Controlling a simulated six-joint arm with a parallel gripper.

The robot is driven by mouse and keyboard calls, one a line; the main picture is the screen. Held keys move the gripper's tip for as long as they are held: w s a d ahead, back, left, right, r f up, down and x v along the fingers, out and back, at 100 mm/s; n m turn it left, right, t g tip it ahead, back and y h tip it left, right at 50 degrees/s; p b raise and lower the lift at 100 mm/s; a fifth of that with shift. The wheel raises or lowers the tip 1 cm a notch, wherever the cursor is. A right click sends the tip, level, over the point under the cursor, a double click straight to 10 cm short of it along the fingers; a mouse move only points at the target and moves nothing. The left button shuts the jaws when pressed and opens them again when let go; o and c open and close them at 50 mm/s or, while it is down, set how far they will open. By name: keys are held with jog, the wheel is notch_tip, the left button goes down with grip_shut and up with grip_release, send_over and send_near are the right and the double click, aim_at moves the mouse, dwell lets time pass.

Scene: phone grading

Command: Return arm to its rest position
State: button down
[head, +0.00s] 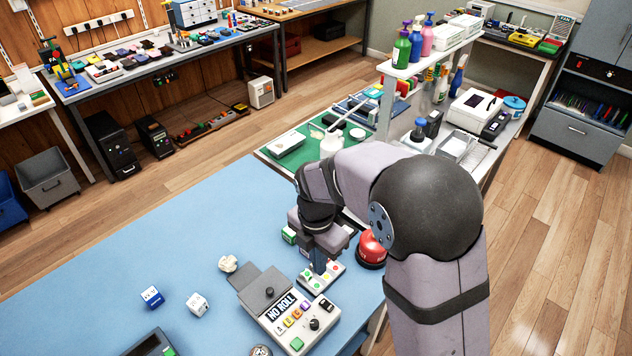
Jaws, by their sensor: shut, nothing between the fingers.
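My gripper (320,270) points down over the blue table (110,262), right at a small white button box (334,270) with coloured buttons. The fingers are shut with nothing visible between them. Their tips are small and partly merge with the box, so I cannot tell whether they touch it. My arm comes in from the lower right and bends over the table's right side, hiding part of its edge.
A grey device (266,326) reading "NO ROLL" sits just left of the gripper. A red dome button (371,249) is close on the right. Two dice (152,297) (198,304) and a crumpled piece (228,264) lie left. The table's far left is clear.

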jog(key=s+d+f+m+g, duration=0.15)
jog(key=s+m, duration=0.35)
jog(key=m, duration=0.6)
jog(key=s+d+f+m, duration=0.25)
jog(key=s+m, duration=0.25)
jog(key=m, duration=0.6)
jog(key=s+d+r+m+t, duration=0.1)
jog(key=s+d+r+m, duration=0.3)
jog(key=d, duration=0.5)
jog(key=shift+r+m+t, duration=0.35)
jog(key=shift+r+m, duration=0.15)
jog(key=shift+r, duration=0.2)
dwell(1.2)
